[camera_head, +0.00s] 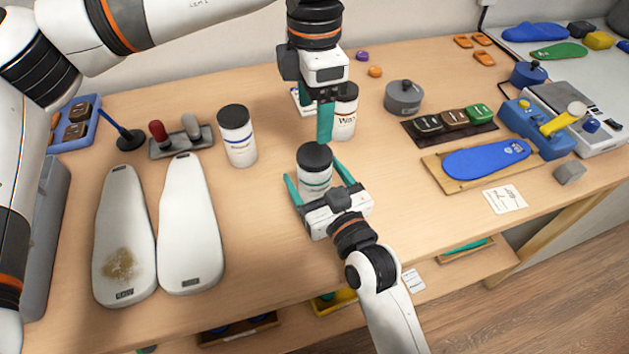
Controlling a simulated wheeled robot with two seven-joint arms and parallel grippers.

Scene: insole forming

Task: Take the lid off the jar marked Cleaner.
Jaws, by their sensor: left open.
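A white jar (314,180) with a dark lid (314,158) and a green band stands at the middle of the table; its label is partly hidden and I cannot read it. The lid is on it. My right gripper (313,170) reaches in from the front, open, with one teal finger on each side of this jar and small gaps showing. My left gripper (324,136) points down from above, open, seen nearly edge-on. Its fingertips are at or just above the lid's back edge; I cannot tell whether they touch.
A jar marked Wax (344,122) stands close behind the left fingers. Another lidded jar (238,143) with a blue band stands to the left. Two white insole forms (188,230) lie at the left. A blue insole on a board (437,180) lies right.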

